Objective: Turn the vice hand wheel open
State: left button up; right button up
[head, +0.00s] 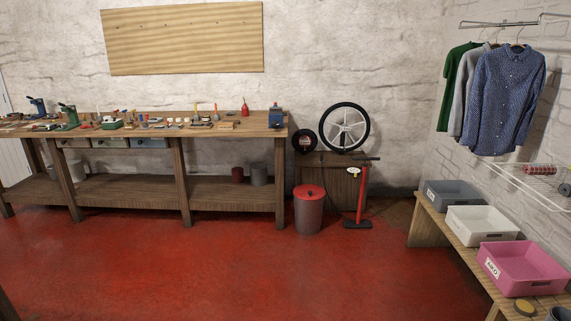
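A long wooden workbench (230,129) stands against the back wall. A blue device (277,117) sits on its right end and looks like a vice; it is too small to make out a hand wheel. A green vice-like tool (69,114) and a blue one (38,106) stand at the bench's left part. I cannot tell which of these is the task's vice, or whether any is open. Neither of my grippers is in view.
Several small tools lie along the bench. A red-lidded bin (309,209), a red pump (360,200) and a wheel (344,128) on a cabinet stand right of it. A low bench with a pink crate (523,266) lines the right wall. The red floor (230,270) ahead is clear.

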aim_at(275, 124)
jog(key=i+j, duration=0.15)
jog(key=i, duration=0.55)
jog(key=i+j, duration=0.15)
jog(key=i, duration=0.5)
jog(key=i+j, duration=0.1)
jog(key=i, duration=0.6)
jog(key=i+j+z, duration=0.1)
jog(key=i+j, duration=0.15)
jog(key=i, duration=0.25)
jog(key=i+j+z, duration=0.15)
jog(key=i+j, duration=0.15)
jog(key=i, duration=0.2)
jog(key=i+j+z, duration=0.1)
jog(key=i+j, duration=0.25)
jog(key=i, duration=0.15)
